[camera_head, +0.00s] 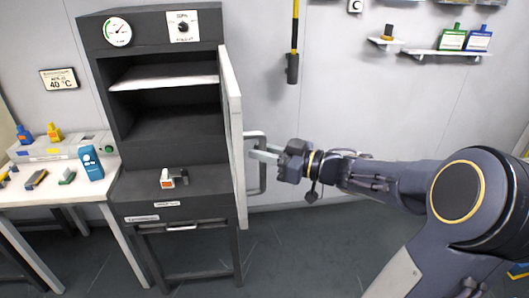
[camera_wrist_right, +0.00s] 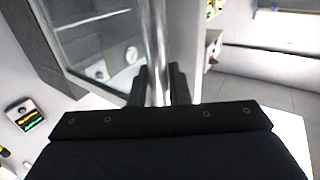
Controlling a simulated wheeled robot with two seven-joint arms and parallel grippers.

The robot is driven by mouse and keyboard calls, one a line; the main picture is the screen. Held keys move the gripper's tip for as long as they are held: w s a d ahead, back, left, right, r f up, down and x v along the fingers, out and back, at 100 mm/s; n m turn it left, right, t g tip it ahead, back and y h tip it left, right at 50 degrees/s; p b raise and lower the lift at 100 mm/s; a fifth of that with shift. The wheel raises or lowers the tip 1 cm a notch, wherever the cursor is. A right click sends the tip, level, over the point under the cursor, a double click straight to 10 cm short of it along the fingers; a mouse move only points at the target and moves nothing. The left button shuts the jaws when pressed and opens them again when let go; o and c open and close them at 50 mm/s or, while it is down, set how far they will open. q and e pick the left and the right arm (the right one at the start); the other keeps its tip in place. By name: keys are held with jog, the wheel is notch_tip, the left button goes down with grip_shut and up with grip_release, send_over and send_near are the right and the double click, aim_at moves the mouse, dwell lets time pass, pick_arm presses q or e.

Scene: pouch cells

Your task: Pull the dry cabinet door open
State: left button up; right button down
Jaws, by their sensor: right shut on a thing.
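The dry cabinet (camera_head: 165,140) is dark grey, with a dial gauge and a knob panel on top and open shelves inside. Its pale-framed door (camera_head: 233,140) stands swung open on the right side, seen nearly edge-on. A grey bar handle (camera_head: 262,165) sticks out from the door's right face. My right gripper (camera_head: 266,155) is at the handle. In the right wrist view the two dark fingers (camera_wrist_right: 160,88) are on either side of the shiny vertical handle bar (camera_wrist_right: 157,50), shut on it. The door's glass (camera_wrist_right: 95,40) shows behind. My left gripper is in neither view.
A white table (camera_head: 75,180) with a blue device and small coloured items stands left of the cabinet. Wall shelves (camera_head: 450,53) with bottles are at upper right. A yellow-black tool (camera_head: 293,60) hangs on the wall. Floor below the handle is clear.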

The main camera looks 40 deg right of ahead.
jog(key=shift+w+d+r, duration=0.1)
jog(key=shift+r, duration=0.1)
jog(key=c, duration=1.4)
grip_release()
jog(key=shift+w+f, duration=0.1)
jog(key=shift+c, duration=0.2)
jog(key=v, duration=0.8)
jog(key=shift+b, duration=0.45)
jog(key=shift+w, duration=0.1)
